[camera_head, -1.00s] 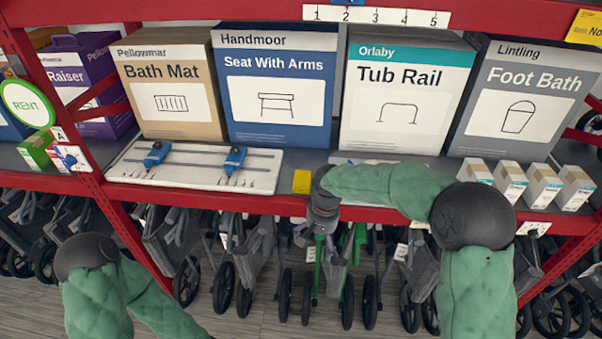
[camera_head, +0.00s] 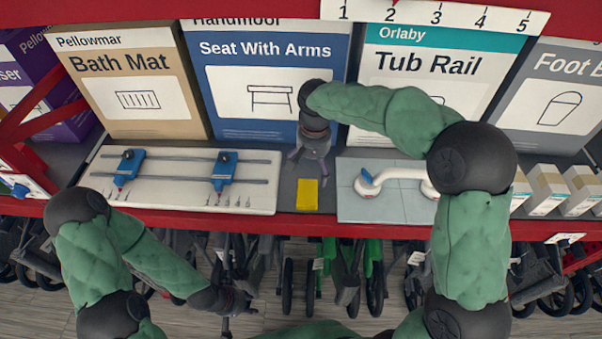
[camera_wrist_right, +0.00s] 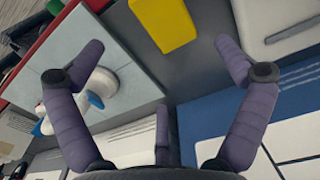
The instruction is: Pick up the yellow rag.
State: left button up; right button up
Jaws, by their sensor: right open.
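The yellow rag (camera_head: 307,194) is a small flat yellow rectangle on the grey shelf, close to its red front edge. It also shows at the top of the right wrist view (camera_wrist_right: 164,22). My right gripper (camera_head: 310,164) hangs behind the rag, on the box side, apart from it. In the right wrist view its purple fingers (camera_wrist_right: 160,48) are spread wide with nothing between them, and the rag lies beyond the gap. My left gripper (camera_head: 236,303) is low, in front of and below the shelf, away from the rag; its dark fingers are too small to read.
A white board with blue sliders (camera_head: 262,196) lies left of the rag. A pale blue panel with a white rail (camera_head: 352,205) lies right of it. Large boxes, such as the Seat With Arms box (camera_head: 222,100), stand behind. Walkers and wheels (camera_head: 375,290) fill the space below.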

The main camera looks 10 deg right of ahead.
aim_at(312, 191)
jog(key=f, duration=1)
jog(key=shift+s+f+b, duration=0.25)
jog(key=shift+s+b, duration=0.05)
jog(key=shift+b, duration=0.1)
jog(key=c, duration=0.8)
